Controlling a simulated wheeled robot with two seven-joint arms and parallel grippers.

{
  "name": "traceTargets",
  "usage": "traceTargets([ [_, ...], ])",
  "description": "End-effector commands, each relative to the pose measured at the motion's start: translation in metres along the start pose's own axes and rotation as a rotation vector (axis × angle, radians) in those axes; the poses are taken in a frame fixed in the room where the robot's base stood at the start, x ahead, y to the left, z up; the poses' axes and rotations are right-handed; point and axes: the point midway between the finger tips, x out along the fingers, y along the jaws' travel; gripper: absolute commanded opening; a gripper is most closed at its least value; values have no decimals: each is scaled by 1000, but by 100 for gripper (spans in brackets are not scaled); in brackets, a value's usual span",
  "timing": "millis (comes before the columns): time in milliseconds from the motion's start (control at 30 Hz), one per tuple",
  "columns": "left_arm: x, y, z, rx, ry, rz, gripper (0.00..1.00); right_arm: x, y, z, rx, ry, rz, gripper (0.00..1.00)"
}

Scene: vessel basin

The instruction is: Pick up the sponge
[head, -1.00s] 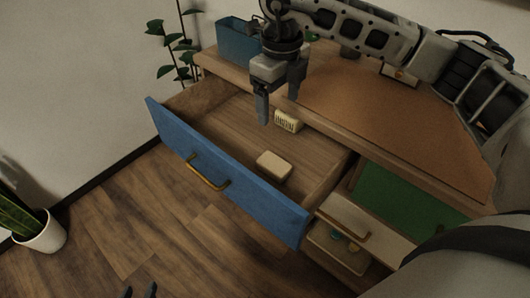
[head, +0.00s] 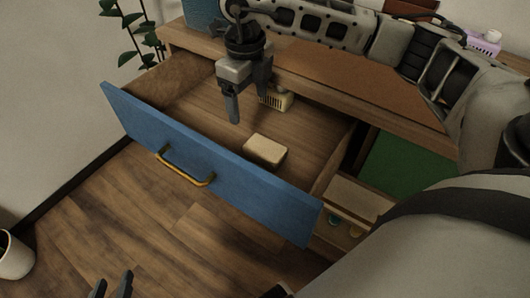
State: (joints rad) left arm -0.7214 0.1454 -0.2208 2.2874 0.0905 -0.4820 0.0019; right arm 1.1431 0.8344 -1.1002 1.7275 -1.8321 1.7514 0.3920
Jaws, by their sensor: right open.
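The sponge, a beige rounded block (head: 265,151), lies flat on the floor of the open blue-fronted drawer (head: 200,160), near its front panel. My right gripper (head: 249,104) points down over the drawer, behind and to the left of the sponge and apart from it. It is open with nothing between its fingers. My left gripper (head: 112,285) shows only as two dark fingertips at the bottom edge, spread apart, in front of the drawer and far from the sponge.
A cream slotted item (head: 277,101) lies in the drawer, partly hidden behind my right gripper. The drawer has a brass handle (head: 185,167). A wooden desk top (head: 345,85) is behind, with a green-floored compartment (head: 405,170) to the right. Plants stand at left.

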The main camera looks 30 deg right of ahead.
Motion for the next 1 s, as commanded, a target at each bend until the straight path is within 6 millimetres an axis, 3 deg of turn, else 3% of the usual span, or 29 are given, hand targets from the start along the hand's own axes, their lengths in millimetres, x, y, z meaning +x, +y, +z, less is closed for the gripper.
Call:
traceTargets([
  [100,0,0,2,0,0,1,36,29,0,-2,1,6,1,78],
  [300,1,0,6,0,-5,1,36,67,0,-1,0,4,1,78],
  [567,1,1,6,0,-3,1,36,87,-1,-2,1,3,0,78],
  [833,2,0,8,2,-1,2,36,125,-3,-8,0,4,1,78],
  [1000,2,0,7,4,1,2,36,135,-4,-8,0,1,0,78],
])
